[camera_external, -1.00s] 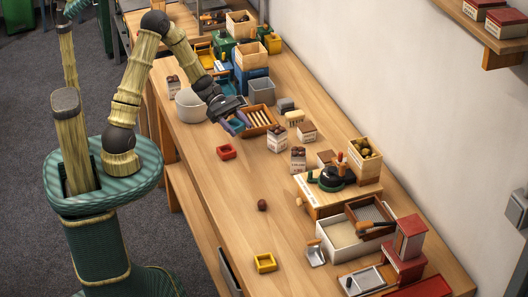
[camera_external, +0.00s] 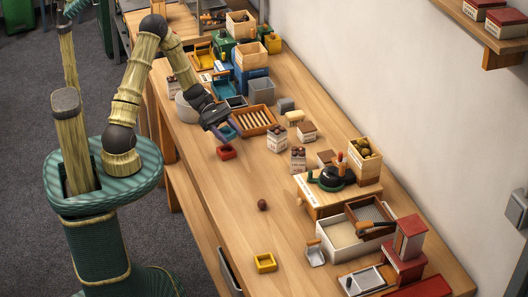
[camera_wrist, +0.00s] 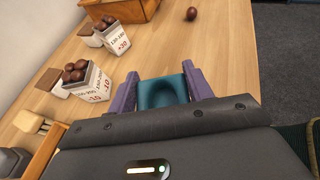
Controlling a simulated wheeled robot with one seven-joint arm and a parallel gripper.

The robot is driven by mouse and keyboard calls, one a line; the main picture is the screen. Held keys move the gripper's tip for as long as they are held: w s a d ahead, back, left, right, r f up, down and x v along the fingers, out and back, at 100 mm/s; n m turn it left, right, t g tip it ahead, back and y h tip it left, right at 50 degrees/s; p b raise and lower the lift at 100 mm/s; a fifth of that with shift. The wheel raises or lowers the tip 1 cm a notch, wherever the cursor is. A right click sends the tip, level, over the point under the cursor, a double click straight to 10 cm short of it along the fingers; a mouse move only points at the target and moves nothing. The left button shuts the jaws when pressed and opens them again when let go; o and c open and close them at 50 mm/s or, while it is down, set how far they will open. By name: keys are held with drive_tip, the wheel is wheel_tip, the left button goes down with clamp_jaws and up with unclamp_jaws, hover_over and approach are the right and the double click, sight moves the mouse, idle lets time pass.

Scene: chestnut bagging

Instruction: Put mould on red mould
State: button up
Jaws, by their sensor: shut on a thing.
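My gripper (camera_external: 228,132) is shut on a teal mould (camera_wrist: 162,92), a small square tray with a rounded hollow. The mould sits between the two purple fingers in the wrist view and is held over the table. The red mould (camera_external: 226,152) lies on the table just in front of and below my gripper in the external view, apart from the teal mould as seen there. The red mould does not show in the wrist view. A yellow mould (camera_external: 264,263) lies alone near the front of the table.
A wooden tray with pale slats (camera_external: 254,121) stands right beside my gripper. A white bin (camera_external: 187,107) is behind it. Cartons of chestnuts (camera_wrist: 85,78) stand to the right in the external view. A loose chestnut (camera_external: 262,204) lies on the otherwise clear middle.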

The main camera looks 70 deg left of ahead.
sight(229, 151)
drive_tip(key=shift+f, duration=0.25)
drive_tip(key=shift+f, duration=2.1)
drive_tip(key=shift+f, duration=0.1)
drive_tip(key=o, duration=1)
drive_tip(key=b+v, duration=0.1)
drive_tip(key=v, duration=1.1)
drive_tip(key=shift+s, duration=0.1)
